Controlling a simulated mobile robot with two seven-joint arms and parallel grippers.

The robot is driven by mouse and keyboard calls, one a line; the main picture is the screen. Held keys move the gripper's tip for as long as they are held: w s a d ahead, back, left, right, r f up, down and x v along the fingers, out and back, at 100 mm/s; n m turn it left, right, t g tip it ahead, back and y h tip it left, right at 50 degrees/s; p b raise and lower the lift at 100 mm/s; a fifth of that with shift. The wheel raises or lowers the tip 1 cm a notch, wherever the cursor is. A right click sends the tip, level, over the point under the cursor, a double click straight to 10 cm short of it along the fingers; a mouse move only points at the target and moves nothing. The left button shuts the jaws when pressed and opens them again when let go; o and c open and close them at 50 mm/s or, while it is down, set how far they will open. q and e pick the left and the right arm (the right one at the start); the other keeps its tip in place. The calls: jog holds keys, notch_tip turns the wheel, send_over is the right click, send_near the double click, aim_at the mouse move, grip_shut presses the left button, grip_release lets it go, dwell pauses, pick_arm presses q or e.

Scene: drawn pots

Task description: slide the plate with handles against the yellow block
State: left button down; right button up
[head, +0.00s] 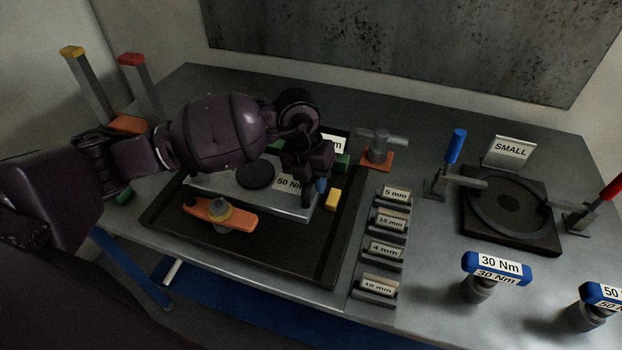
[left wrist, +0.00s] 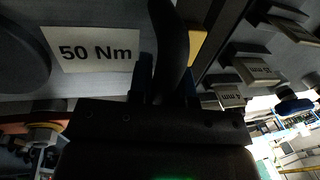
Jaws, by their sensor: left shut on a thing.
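The plate (head: 230,188) is a light grey slab with a dark round disc and a "50 Nm" label, lying in a dark tray (head: 270,255). It also shows in the left wrist view (left wrist: 100,85). My left gripper (head: 316,188) is at the plate's right end, shut on a dark upright handle (left wrist: 172,45). The gripper and arm hide the plate's back right part; a second handle is not clearly seen. The yellow block (head: 333,199) sits just right of the plate's right edge, partly showing in the left wrist view (left wrist: 196,42). I cannot tell whether they touch.
An orange clamp (head: 240,217) with a tan knob stands at the plate's front edge. A green block (head: 342,161) is behind the yellow one. Labelled holders (head: 388,222) line the tray's right side. A round dark fixture (head: 510,245) and blue-topped 30 Nm tool (head: 497,268) stand farther right.

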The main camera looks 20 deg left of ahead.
pick_arm(q)
jog(key=shift+d, duration=1.1)
jog(key=c, duration=1)
grip_release()
jog(key=shift+w+d, duration=0.1)
jog(key=r, duration=0.3)
jog(key=a+r, duration=0.1)
jog(key=r, duration=0.3)
jog(key=a+r, duration=0.1)
jog(key=r, duration=0.2)
jog(key=shift+a+r, duration=0.15)
jog(key=shift+r, duration=0.15)
